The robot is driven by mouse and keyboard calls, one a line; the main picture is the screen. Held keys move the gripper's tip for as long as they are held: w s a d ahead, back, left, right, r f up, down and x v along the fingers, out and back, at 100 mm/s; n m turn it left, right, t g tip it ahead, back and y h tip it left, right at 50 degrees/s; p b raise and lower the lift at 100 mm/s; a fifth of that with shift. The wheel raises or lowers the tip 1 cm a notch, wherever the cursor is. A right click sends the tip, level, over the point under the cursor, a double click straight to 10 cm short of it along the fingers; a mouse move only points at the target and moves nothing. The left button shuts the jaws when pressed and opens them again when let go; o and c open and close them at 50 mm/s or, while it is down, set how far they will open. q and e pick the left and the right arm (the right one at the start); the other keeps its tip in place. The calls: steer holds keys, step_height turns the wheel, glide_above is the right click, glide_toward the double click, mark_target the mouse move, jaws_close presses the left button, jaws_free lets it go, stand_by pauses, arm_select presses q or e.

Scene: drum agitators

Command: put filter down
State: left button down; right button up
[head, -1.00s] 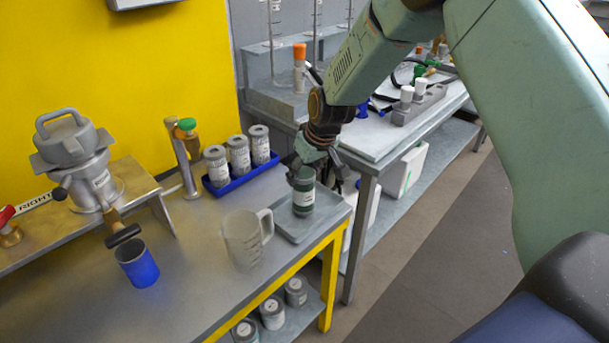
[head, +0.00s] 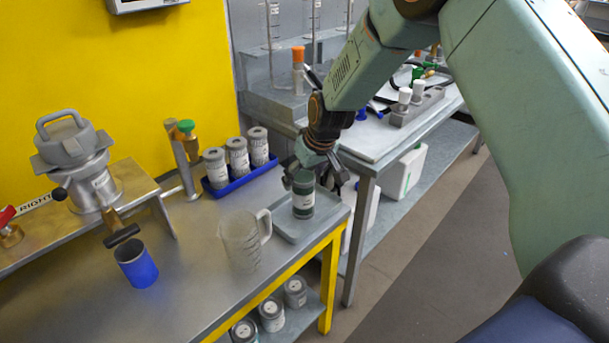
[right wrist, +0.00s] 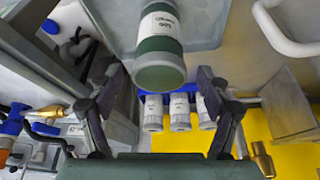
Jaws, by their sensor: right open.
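The filter is a dark green canister (head: 303,197) with a white label. It stands upright on a small grey tray (head: 285,226) at the right end of the bench. My right gripper (head: 315,178) is open at the top of the filter, on its far right side. In the right wrist view, the filter (right wrist: 160,45) is ahead of and between the spread fingers of the gripper (right wrist: 159,82), with a gap on both sides. My left gripper is out of view.
A clear jug (head: 240,243) stands just left of the tray. Behind are several grey canisters in a blue tray (head: 243,180). A blue cup (head: 137,264) stands farther left below a grey housing (head: 77,160). The bench's right edge is close to the filter.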

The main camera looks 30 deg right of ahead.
steer(key=shift+w+a+r, duration=0.1)
steer(key=shift+r, duration=0.3)
steer(key=p+v, duration=0.2)
steer(key=v, duration=0.9)
steer(key=shift+s+r, duration=0.2)
steer(key=shift+r, duration=0.05)
